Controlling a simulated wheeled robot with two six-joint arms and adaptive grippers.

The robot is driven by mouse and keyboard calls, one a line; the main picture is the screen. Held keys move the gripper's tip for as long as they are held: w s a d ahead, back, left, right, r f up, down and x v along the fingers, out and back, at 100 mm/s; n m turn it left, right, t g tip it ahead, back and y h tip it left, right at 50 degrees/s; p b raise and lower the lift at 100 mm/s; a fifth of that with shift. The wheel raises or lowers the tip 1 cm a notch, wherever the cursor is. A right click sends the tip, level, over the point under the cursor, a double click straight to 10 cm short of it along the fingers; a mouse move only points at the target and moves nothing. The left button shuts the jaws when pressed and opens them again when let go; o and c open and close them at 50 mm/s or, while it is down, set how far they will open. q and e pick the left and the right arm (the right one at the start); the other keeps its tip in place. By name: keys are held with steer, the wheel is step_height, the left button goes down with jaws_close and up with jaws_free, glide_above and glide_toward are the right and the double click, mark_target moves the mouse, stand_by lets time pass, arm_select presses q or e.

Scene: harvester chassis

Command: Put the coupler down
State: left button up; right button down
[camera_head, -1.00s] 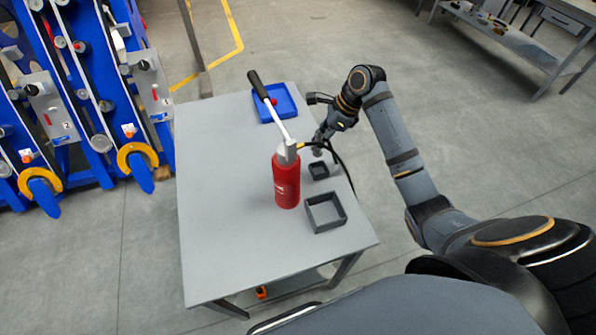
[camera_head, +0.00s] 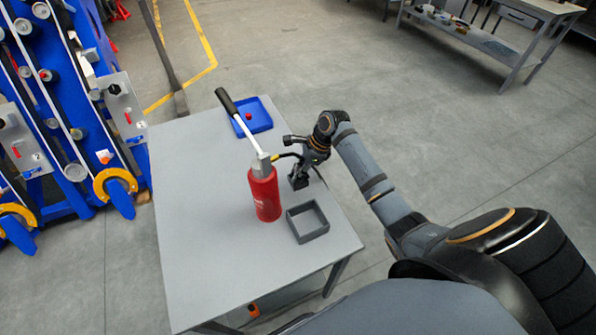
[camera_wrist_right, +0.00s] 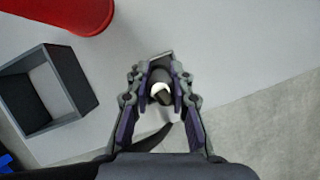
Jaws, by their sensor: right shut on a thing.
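The coupler (camera_wrist_right: 161,93) is a small dark cylinder with a bright metal end, between the fingers of my right gripper (camera_wrist_right: 158,80). My left gripper is out of view.
A red pump (camera_head: 265,196) with a long black-tipped handle stands on the grey table (camera_head: 205,235), just left of my right gripper. A larger open grey box (camera_head: 307,222) sits in front of it. A blue tray (camera_head: 262,117) lies at the back. The table's left side is clear.

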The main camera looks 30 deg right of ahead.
steer(key=c, duration=1.2)
jaws_free()
steer(key=v, duration=1.2)
